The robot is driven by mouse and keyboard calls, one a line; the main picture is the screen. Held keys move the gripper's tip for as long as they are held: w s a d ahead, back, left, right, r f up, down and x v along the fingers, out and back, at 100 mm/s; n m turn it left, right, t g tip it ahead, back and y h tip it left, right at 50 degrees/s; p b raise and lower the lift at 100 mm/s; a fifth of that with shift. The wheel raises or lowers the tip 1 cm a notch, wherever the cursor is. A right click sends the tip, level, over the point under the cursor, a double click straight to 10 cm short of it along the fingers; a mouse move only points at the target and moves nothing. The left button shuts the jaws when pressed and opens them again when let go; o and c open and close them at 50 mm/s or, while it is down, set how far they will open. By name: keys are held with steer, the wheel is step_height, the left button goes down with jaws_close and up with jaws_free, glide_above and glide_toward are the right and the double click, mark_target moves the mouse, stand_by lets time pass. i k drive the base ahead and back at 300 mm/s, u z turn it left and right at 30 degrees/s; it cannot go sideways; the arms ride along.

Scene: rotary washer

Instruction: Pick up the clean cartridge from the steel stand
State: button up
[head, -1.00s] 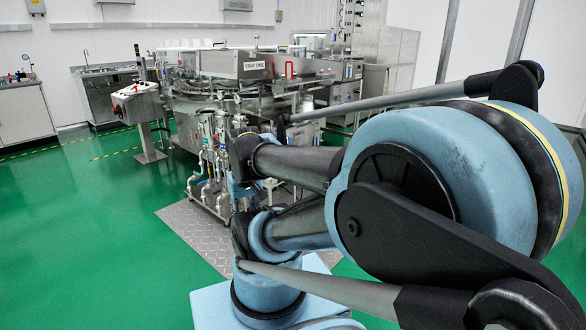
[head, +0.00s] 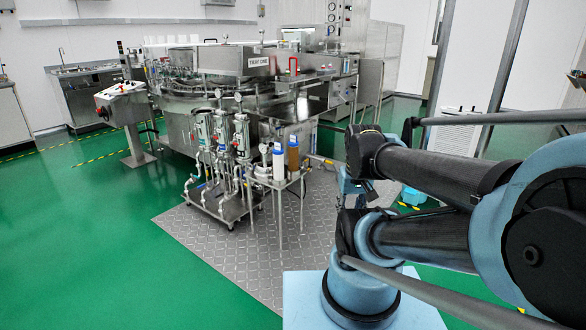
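A white cartridge with a blue top (head: 279,162) stands upright on a small steel stand (head: 264,181) in the head view. A brown, amber-looking cartridge (head: 292,155) stands right beside it on the same stand. The stand has thin legs and is in front of the washer, left of my arm. My arm fills the right side of the view, and I cannot make out my gripper's fingers. Both cartridges show clearly, with nothing in front of them.
The rotary washer (head: 190,95) stands behind the stand. A pipe and filter skid (head: 215,165) is just left of it. A control panel on a post (head: 125,105) is farther left. Grey checker plate (head: 262,255) covers the floor here. The green floor (head: 110,240) at left is clear.

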mark_target(277, 152)
steer(key=z, duration=0.05)
steer(key=i, duration=1)
steer(key=u, duration=0.05)
